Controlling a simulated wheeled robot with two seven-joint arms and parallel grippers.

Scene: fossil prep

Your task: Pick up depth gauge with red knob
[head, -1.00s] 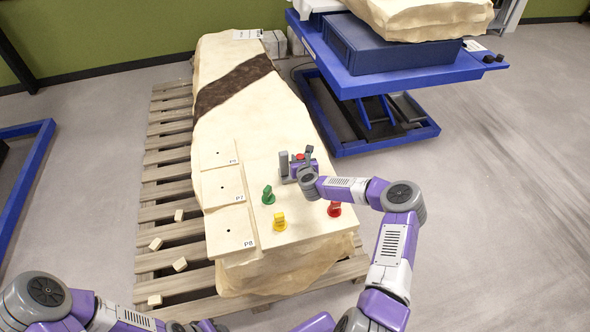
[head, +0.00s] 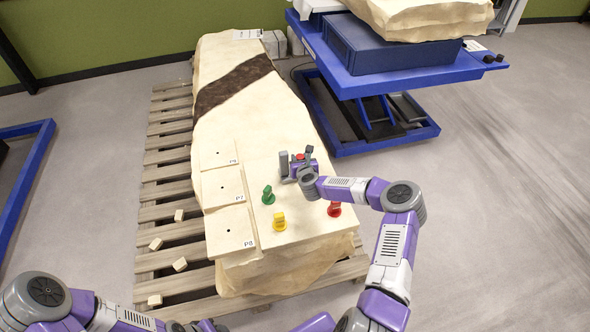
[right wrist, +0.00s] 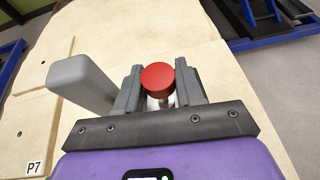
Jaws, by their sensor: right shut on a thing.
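The depth gauge's red knob (right wrist: 158,78) sits between the two grey fingers of my right gripper (right wrist: 160,88) in the right wrist view. A short pale stem shows under the knob; the lower part of the gauge is hidden. In the head view the red knob (head: 300,156) shows as a small red spot at the right gripper (head: 299,162), over the right side of the pale rock slab (head: 232,130). The right gripper is shut on the gauge. My left arm is at the lower left; its gripper is not clearly seen.
Green (head: 268,195), yellow (head: 279,222) and red (head: 334,209) upright pieces stand on the slab near my right arm. A grey block (right wrist: 80,82) stands left of the fingers. Flat plates, one marked P7 (head: 222,187), lie along the left. A blue lift table (head: 400,82) stands behind right.

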